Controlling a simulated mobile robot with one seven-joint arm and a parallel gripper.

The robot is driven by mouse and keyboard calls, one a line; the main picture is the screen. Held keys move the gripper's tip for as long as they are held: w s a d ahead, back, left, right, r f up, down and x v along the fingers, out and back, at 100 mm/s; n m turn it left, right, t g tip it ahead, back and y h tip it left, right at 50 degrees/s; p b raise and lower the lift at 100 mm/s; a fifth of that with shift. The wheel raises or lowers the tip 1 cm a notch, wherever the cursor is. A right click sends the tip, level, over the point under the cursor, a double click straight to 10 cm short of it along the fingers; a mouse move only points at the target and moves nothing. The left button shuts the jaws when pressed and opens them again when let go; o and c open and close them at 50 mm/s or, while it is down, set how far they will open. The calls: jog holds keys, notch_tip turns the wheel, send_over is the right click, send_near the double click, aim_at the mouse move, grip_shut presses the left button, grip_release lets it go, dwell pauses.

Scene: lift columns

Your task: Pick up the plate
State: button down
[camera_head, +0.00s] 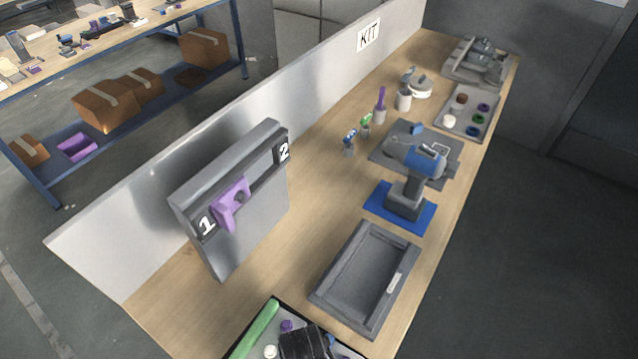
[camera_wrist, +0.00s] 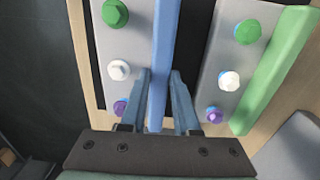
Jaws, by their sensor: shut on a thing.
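A grey plate (camera_wrist: 126,44) with green, white and purple knobs lies at the left in the wrist view, with a blue bar (camera_wrist: 167,38) along its right edge. My gripper (camera_wrist: 160,80) is shut on this blue bar, one finger on each side. A second grey plate (camera_wrist: 225,50) with the same knob colours and a green bar (camera_wrist: 278,65) lies to the right, apart from my fingers. In the head view the green bar (camera_head: 254,328) shows at the bottom edge, and my dark gripper (camera_head: 304,342) covers most of the blue-barred plate.
An empty grey tray (camera_head: 365,272) stands just beyond my gripper. A drill (camera_head: 412,170) stands on a blue mat (camera_head: 376,203) behind it. A grey panel (camera_head: 254,232) with a purple slider (camera_head: 230,203) between labels 1 and 2 rises at the left, before a low wall.

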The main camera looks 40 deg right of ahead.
jog(key=shift+r, duration=0.1)
dwell(0.5)
notch_tip(320, 180, up, 13)
jog(key=p, duration=0.3)
dwell(0.5)
